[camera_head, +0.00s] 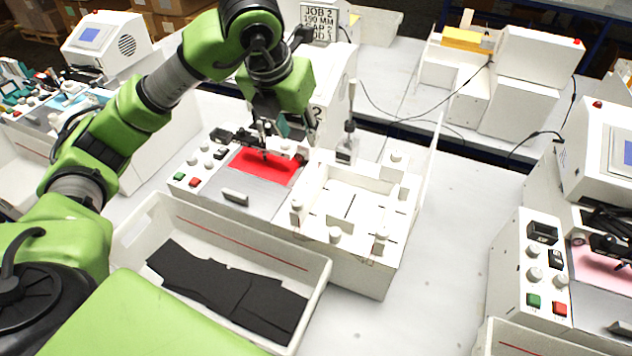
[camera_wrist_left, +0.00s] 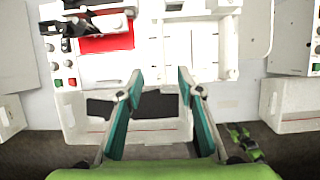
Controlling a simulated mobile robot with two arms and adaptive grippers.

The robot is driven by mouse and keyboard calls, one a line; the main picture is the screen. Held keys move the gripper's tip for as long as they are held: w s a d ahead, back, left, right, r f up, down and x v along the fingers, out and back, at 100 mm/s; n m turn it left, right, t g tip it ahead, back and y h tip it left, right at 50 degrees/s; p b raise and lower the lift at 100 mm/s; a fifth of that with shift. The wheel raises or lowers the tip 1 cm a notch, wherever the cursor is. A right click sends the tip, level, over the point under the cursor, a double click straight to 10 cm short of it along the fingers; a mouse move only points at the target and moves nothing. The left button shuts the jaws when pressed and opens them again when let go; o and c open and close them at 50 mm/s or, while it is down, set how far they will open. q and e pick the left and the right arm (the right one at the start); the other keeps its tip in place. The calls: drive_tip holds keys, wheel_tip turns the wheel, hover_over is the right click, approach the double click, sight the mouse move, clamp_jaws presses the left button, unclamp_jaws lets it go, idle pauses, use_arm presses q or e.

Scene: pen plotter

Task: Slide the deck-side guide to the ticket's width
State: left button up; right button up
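The ticket (camera_head: 319,20) is a small sign at the back; it reads "JOB 2" and "190 MM", its lower lines unclear. The plotter has a red sheet (camera_head: 266,166) and a white output deck (camera_head: 345,238) with low walls and several round knobs. A thin upright plate (camera_head: 349,207) stands inside the deck; I cannot tell for certain which part is the deck-side guide. My left gripper (camera_head: 285,126) hangs over the plotter's back edge. In the left wrist view its teal fingers (camera_wrist_left: 160,78) are spread with nothing between them. My right gripper is not clearly seen.
A white bin (camera_head: 222,226) with black sheets (camera_head: 222,284) stands in front of the plotter. A bottle-like tool (camera_head: 348,145) stands behind the deck. Another plotter control panel (camera_head: 540,262) is at right. The table right of the deck (camera_head: 450,235) is clear.

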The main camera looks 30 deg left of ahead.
use_arm(q)
drive_tip(key=f, duration=0.2)
drive_tip(key=b, duration=0.9)
approach(308, 190)
drive_tip(key=shift+v, duration=1.15)
drive_tip(key=shift+f, duration=0.1)
drive_tip(key=shift+w+f, duration=0.2)
drive_tip(key=shift+f, duration=0.2)
drive_tip(key=p+x, duration=0.3)
drive_tip(key=x, duration=0.9)
drive_tip(key=shift+w+f, duration=0.1)
drive_tip(key=shift+f, duration=0.25)
use_arm(e)
wheel_tip(308, 190, down, 7)
drive_tip(key=shift+s+r, duration=0.2)
drive_tip(key=shift+s, duration=0.2)
use_arm(q)
drive_tip(key=shift+c, duration=0.4)
